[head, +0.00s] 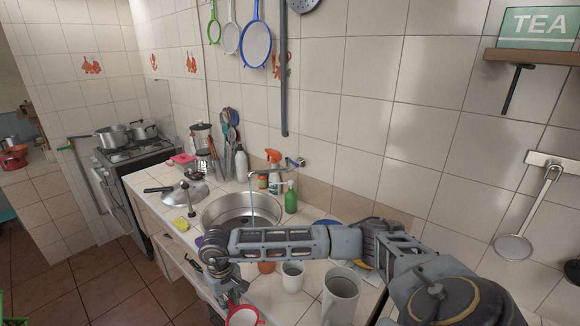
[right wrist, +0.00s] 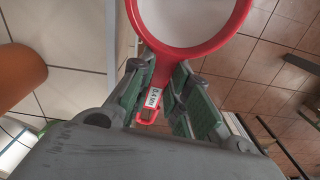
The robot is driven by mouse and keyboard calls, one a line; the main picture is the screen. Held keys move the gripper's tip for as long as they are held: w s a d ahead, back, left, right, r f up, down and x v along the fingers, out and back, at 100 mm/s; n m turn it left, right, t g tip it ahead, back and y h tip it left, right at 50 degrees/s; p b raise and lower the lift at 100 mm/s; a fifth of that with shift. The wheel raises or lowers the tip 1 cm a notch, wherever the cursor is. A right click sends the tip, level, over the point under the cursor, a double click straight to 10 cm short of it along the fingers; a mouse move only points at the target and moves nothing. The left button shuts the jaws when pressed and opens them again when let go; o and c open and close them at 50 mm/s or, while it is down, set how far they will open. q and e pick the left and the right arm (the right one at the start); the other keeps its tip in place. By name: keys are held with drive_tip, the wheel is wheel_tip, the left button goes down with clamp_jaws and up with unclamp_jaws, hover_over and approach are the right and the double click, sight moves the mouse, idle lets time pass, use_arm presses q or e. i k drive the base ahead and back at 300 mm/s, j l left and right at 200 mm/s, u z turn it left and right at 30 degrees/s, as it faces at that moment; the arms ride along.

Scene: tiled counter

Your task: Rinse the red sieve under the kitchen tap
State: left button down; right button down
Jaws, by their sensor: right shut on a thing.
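The red sieve (head: 244,316) shows at the bottom edge of the head view, partly cut off, with a red rim and pale mesh. My right gripper (head: 230,296) is shut on its handle, low in front of the counter. In the right wrist view the red rim (right wrist: 190,52) is beyond the fingers, and the labelled handle lies between the green finger pads. The kitchen tap (head: 267,178) is on the wall, and a thin blue stream of water (head: 253,206) falls from it into the round steel sink (head: 213,213). The sieve is apart from the stream. My left gripper is not in view.
A yellow sponge (head: 180,224) and a pot lid (head: 187,190) lie left of the sink. A green soap bottle (head: 291,197) and an orange-topped spray bottle (head: 273,167) stand behind it. A white cup (head: 292,276) and a grey pitcher (head: 341,296) stand near my right arm.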

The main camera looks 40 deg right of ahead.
sight(288, 160)
drive_tip(key=j+z, duration=0.7)
drive_tip(key=k+j+z, duration=0.15)
drive_tip(key=j+z, duration=0.35)
drive_tip(key=z, duration=0.15)
drive_tip(key=j+z, duration=0.15)
drive_tip(key=z, duration=0.15)
drive_tip(key=i+j+z, duration=0.15)
drive_tip(key=z, duration=0.2)
drive_tip(key=i+j+z, duration=0.15)
drive_tip(key=z, duration=0.2)
drive_tip(key=i+j+z, duration=0.1)
drive_tip(key=z, duration=0.25)
drive_tip(key=i+j+z, duration=0.1)
drive_tip(key=j, duration=0.3)
drive_tip(key=i+j+z, duration=0.1)
drive_tip(key=j, duration=0.3)
